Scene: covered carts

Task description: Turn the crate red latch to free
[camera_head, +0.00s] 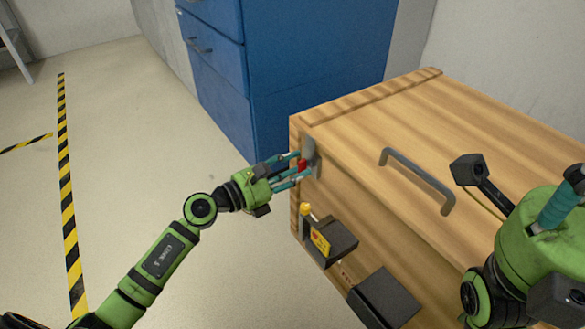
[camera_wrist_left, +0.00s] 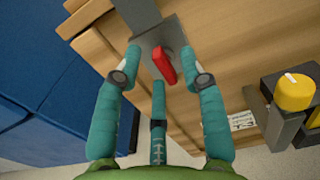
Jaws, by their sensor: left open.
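The wooden crate (camera_head: 400,140) stands on the right, with a lid and a grey handle (camera_head: 420,178) on top. Its red latch (camera_head: 302,165) sits on a grey metal plate near the upper left corner of the front side. In the left wrist view the red latch (camera_wrist_left: 164,65) is a small tilted lever on the plate (camera_wrist_left: 160,38). My left gripper (camera_head: 298,172) is open, with its teal fingers around the latch on either side; I cannot tell whether any finger touches it. My right arm shows at the right edge, and its fingertips are not clearly seen.
A yellow knob (camera_wrist_left: 294,92) on a dark bracket sits to the right of the latch in the wrist view. Dark boxes (camera_head: 384,298) stick out from the crate's front. A blue cabinet (camera_head: 280,70) stands behind. The floor at left is clear, with striped tape (camera_head: 66,170).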

